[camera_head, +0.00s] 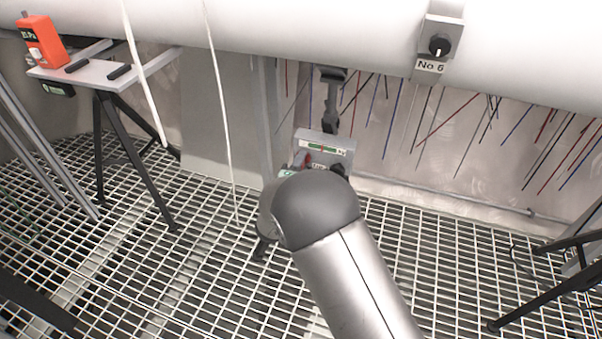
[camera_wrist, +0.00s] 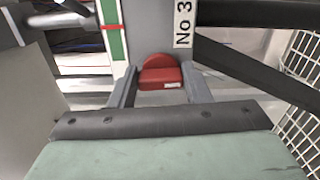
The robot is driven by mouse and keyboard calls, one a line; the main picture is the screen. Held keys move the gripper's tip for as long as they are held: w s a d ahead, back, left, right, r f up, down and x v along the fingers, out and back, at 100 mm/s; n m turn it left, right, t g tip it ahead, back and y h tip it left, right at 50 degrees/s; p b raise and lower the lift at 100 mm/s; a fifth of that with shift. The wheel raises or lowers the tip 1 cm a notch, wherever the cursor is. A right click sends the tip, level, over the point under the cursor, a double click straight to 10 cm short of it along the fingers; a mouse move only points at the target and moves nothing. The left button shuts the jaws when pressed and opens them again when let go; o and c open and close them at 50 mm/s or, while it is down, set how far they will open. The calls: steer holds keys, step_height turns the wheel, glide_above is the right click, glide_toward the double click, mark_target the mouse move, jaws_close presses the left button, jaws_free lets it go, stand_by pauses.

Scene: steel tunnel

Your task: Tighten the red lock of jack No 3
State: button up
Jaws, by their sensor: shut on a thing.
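The red lock (camera_wrist: 160,74) is in the middle of the wrist view, a small red knob with a rounded top and a pale label. My gripper (camera_wrist: 160,88) is shut on it, one grey finger on each side. The jack No 3 (camera_wrist: 183,22) shows its "No 3" label just above and right of the lock, and a green, white and red strip to the left. In the head view, the jack (camera_head: 325,142) stands under the pipe, with a bit of red (camera_head: 306,160) showing. My arm hides its lower part and my fingers there.
The large white pipe (camera_head: 300,45) runs across the top, with a "No 6" knob box (camera_head: 440,48) on it. A small table (camera_head: 88,74) with an orange device (camera_head: 41,41) stands at the left. Pale cables (camera_head: 222,110) hang down. The grating floor (camera_head: 190,270) is mostly open.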

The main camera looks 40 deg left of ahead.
steer(key=shift+m+b, duration=0.3)
steer(key=shift+m, duration=0.1)
steer(key=o, duration=1)
steer(key=shift+s, duration=0.1)
steer(key=p+v, duration=0.2)
steer(key=v, duration=1.5)
steer(key=shift+s+r+p, duration=0.1)
steer(key=shift+s+p, duration=0.05)
steer(key=shift+p, duration=0.2)
steer(key=shift+d, duration=0.1)
